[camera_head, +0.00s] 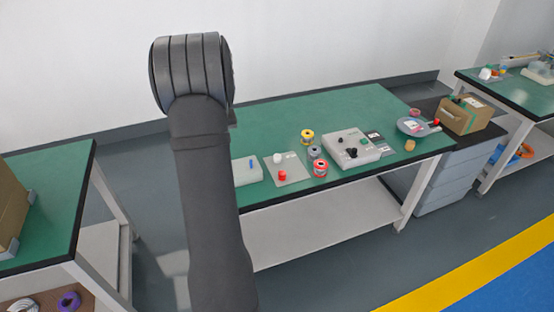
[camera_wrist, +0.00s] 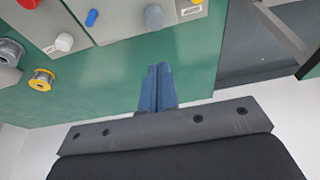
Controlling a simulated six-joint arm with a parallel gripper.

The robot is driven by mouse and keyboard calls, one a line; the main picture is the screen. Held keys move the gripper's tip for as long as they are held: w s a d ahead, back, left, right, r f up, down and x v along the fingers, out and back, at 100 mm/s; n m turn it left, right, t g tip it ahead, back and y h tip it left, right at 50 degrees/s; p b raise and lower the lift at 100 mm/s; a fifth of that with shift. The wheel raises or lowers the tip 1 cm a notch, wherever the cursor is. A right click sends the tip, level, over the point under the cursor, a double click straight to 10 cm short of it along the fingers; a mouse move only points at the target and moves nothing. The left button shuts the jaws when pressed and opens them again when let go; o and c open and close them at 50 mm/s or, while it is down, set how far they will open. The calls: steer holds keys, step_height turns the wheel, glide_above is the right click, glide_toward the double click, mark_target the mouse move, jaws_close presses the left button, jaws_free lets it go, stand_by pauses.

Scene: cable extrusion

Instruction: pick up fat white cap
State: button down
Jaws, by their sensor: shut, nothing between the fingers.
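The fat white cap (camera_head: 278,157) stands on a flat grey plate (camera_head: 293,171) on the green table, behind a red cap (camera_head: 282,176). In the wrist view the white cap (camera_wrist: 64,41) is at the upper left, near the plate's edge, with the red cap (camera_wrist: 29,3) cut off at the top. My gripper (camera_wrist: 158,72) shows in the wrist view with its blue-grey fingers together and nothing between them. It is over the green table, apart from the cap, which lies up and left of the fingertips. In the head view my arm hides the gripper.
A pale box (camera_head: 247,171) with a blue peg (camera_wrist: 91,17) stands beside the plate. A grey knob (camera_wrist: 154,16) is above my fingertips in the wrist view. Yellow (camera_head: 307,137) and red (camera_head: 320,168) spools and a grey device (camera_head: 344,150) stand right of the plate.

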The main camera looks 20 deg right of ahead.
steer(key=c, duration=1)
jaws_free()
steer(key=m+h, duration=0.3)
steer(key=m, duration=0.6)
glide_above(277, 156)
steer(key=s+a, duration=0.1)
steer(key=s, duration=0.1)
step_height(277, 156, down, 10)
steer(key=shift+w+a+r, duration=0.1)
steer(key=shift+w, duration=0.05)
steer(key=shift+x, duration=2.85)
